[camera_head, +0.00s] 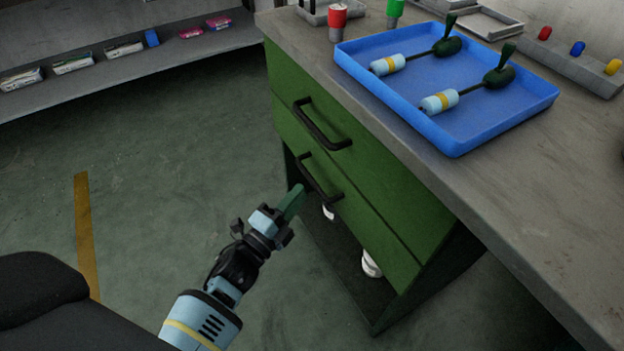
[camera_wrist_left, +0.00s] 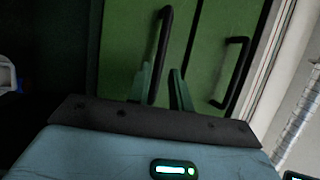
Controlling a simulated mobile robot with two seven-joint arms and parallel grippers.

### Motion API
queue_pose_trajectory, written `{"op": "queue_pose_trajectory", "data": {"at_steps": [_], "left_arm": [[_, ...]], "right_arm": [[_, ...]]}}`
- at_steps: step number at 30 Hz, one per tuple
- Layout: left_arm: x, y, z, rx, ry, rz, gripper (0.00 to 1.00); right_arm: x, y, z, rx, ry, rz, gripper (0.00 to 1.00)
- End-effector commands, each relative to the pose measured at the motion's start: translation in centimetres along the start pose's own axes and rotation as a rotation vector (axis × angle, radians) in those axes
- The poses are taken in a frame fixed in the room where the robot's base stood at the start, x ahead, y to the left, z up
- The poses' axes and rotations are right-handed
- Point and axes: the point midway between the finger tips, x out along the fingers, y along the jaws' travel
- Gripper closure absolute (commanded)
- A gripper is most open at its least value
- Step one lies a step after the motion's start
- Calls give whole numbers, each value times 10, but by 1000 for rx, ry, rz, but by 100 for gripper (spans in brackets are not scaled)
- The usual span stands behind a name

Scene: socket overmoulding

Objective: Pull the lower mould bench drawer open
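The green bench cabinet has two drawers, each with a black bar handle. The lower drawer (camera_head: 375,225) looks shut, its front about level with the upper drawer (camera_head: 385,167). My left gripper (camera_head: 297,194) is at the left end of the lower handle (camera_head: 322,182). In the left wrist view its two green fingers (camera_wrist_left: 161,88) stand apart, with the lower handle (camera_wrist_left: 164,45) showing between them. I cannot tell whether they touch it. The upper handle (camera_wrist_left: 236,72) is to the right there. My right gripper is in neither view.
On the grey benchtop (camera_head: 520,190), a blue tray (camera_head: 462,143) holds two tools with light-blue, yellow-banded grips. A red piece (camera_head: 338,20) and green piece (camera_head: 395,10) stand behind it. White objects (camera_head: 371,264) show below the lower drawer. Floor left of the cabinet is clear.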

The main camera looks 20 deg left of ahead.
Motion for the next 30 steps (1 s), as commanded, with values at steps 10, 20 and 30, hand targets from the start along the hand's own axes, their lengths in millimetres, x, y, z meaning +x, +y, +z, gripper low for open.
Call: {"op": "queue_pose_trajectory", "data": {"at_steps": [10,20,30], "left_arm": [[49,1,0,-2,0,0,79],[60,1,0,-2,-1,2,79],[59,1,0,-2,-1,2,100]], "right_arm": [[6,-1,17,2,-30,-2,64],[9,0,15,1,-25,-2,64],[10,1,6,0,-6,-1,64]]}}
